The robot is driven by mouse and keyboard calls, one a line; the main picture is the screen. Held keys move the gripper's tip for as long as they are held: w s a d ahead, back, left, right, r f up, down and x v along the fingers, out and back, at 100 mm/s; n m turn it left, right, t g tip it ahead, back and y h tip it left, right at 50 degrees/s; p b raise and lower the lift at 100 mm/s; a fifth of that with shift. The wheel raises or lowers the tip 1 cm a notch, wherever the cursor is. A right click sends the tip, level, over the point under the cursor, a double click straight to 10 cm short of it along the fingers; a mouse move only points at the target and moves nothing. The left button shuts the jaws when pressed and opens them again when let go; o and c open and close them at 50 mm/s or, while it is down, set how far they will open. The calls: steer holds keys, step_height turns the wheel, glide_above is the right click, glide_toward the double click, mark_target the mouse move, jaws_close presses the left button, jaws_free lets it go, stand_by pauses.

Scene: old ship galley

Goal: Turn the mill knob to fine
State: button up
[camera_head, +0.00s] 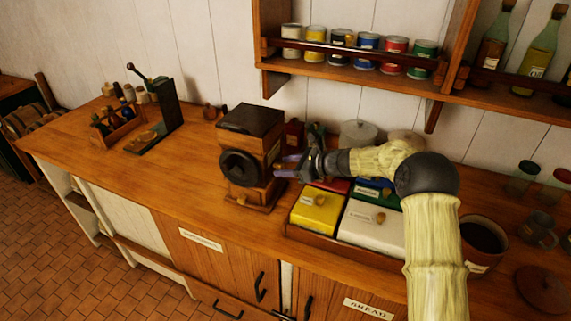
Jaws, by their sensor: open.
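The mill (255,135) is a wooden box with a dark top, standing on the counter left of my arm. A large round black knob (240,168) sits on its front-left face. The knob's setting cannot be read from here. My gripper (282,166) is open beside the mill's right side, with its purplish fingers pointing left toward the wood. I cannot tell whether the fingertips touch the mill. Nothing shows between the fingers. The gripper is on a different side from the black knob.
A tray (295,235) of lidded boxes, with a yellow box (316,210) and a white box (370,228), lies under my arm. A shelf (345,73) with several tins hangs above. A black stand (165,103) is further left. The counter (190,175) left of the mill is clear.

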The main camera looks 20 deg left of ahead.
steer(key=shift+a+f, duration=0.15)
steer(key=shift+a, duration=0.1)
steer(key=c, duration=1)
